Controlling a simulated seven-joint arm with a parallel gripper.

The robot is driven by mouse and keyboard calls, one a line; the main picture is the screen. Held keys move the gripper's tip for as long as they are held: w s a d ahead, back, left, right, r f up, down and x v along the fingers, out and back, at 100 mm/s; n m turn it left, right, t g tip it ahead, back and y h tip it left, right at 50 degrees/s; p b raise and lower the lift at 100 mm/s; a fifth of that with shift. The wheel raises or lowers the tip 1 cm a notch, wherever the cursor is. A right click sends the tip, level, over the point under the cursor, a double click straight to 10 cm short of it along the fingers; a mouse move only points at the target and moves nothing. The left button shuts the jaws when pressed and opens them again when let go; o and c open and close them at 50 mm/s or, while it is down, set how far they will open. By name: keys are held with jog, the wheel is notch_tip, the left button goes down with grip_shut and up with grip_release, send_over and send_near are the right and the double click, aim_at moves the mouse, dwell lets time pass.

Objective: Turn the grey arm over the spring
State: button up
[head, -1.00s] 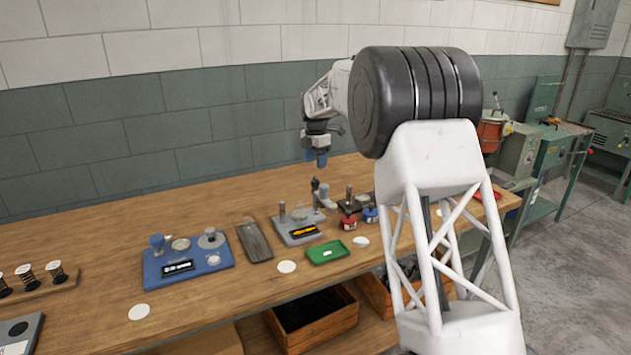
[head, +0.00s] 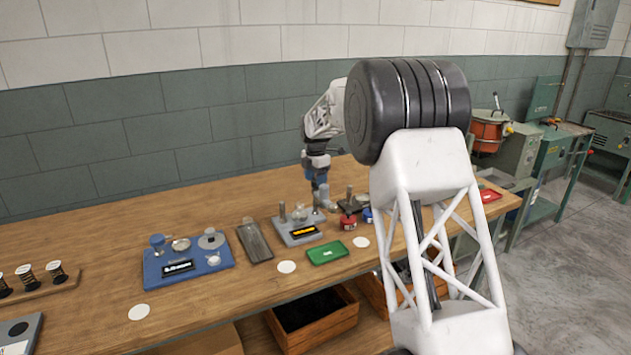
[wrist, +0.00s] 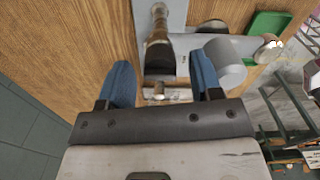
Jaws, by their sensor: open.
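The spring coiler is a grey base (head: 303,238) with an orange-lit display, small posts and a spring-like piece. In the head view my gripper (head: 319,180) is low at the back of this base, pointing down. In the wrist view my gripper (wrist: 163,75) is open, with a blue finger on each side and nothing held. A dark post (wrist: 158,52) stands between the fingers. The grey arm (wrist: 225,62), a thick grey cylinder joined to a horizontal bar, is just right of the right finger. I cannot tell whether they touch. My gripper partly hides it in the head view.
A blue station (head: 187,266) and a dark tray (head: 254,242) are left of the coiler. A green tray (head: 327,252) is in front; a red container (head: 348,222) is close on the right. Bare wooden bench lies behind and left.

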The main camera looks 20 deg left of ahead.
jog(key=shift+f, duration=0.4)
grip_shut()
